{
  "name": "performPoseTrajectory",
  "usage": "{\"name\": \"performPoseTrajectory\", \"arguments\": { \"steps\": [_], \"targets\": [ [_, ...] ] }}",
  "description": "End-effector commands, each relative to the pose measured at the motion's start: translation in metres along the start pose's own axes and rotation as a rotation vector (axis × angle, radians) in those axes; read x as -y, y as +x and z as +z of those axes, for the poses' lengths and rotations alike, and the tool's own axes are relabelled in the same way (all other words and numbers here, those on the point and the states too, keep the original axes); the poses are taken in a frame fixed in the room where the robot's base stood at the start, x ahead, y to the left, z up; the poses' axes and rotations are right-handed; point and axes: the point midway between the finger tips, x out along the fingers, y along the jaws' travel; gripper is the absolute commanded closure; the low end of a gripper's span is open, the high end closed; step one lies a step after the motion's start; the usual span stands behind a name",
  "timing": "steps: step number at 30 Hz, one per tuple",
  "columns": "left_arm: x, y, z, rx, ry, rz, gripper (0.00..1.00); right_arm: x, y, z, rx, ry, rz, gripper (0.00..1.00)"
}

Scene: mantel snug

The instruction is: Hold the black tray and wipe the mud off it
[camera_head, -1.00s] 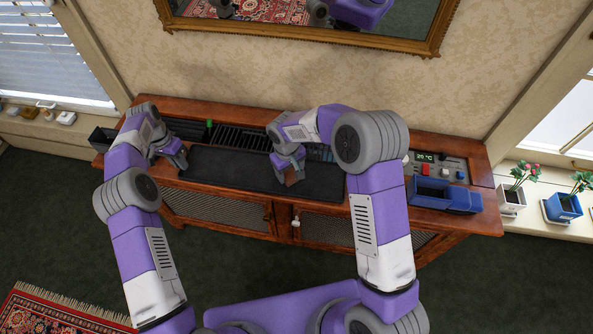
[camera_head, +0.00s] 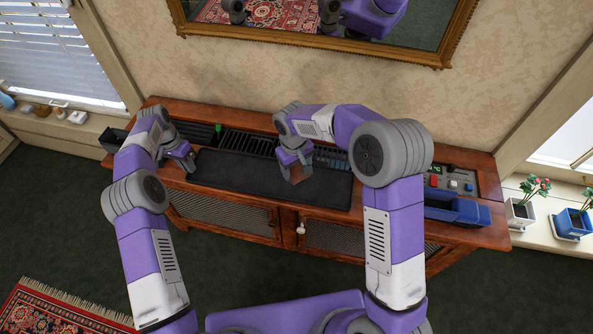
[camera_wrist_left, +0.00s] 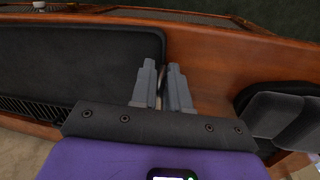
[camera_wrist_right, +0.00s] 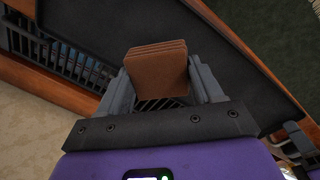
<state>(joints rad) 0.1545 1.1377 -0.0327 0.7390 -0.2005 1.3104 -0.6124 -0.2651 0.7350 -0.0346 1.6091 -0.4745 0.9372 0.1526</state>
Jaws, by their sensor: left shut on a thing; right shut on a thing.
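The black tray (camera_head: 238,176) lies flat on the wooden cabinet top, along its front. I make out no clear mud on its visible surface. My left gripper (camera_head: 188,164) is shut on the tray's left end; in the left wrist view the fingers (camera_wrist_left: 161,80) pinch its short edge. My right gripper (camera_head: 296,168) is shut on a brown layered pad (camera_wrist_right: 157,70), which looks like a folded cloth or sponge. The pad is over the right half of the tray, towards the back edge. I cannot tell whether it touches the tray.
A slotted rack (camera_head: 246,142) runs behind the tray. A dark bin stands at the back left. A blue container (camera_head: 457,208) and a control panel (camera_head: 452,181) are at the right end. A gilt-framed mirror (camera_head: 330,47) hangs above. Flowerpots stand on the right sill.

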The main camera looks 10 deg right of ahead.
Motion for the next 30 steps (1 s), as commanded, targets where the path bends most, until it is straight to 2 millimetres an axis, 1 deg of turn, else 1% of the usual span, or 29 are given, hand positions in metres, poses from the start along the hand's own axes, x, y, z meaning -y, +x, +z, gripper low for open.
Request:
{"name": "performPoseTrajectory", "arguments": {
  "steps": [8, 11, 18, 21, 30],
  "targets": [
    [-0.001, 0.002, 0.0, 0.003, 0.0, 0.005, 1.0, 0.0, -0.001, 0.0, 0.0, 0.0, 0.0, 0.59],
    [-0.001, 0.002, 0.0, 0.003, 0.0, 0.005, 1.0, 0.0, -0.004, 0.0, -0.001, 0.0, 0.0, 0.59],
    [-0.001, 0.002, 0.0, 0.002, 0.0, 0.004, 1.0, -0.002, -0.024, 0.0, -0.001, 0.002, 0.0, 0.59],
    [-0.001, 0.002, 0.0, 0.002, 0.0, 0.004, 1.0, -0.002, -0.03, 0.0, -0.001, 0.002, 0.0, 0.59],
    [-0.001, 0.002, 0.0, 0.002, 0.0, 0.004, 1.0, -0.002, -0.03, 0.0, 0.001, 0.001, 0.0, 0.59]
  ]
}}
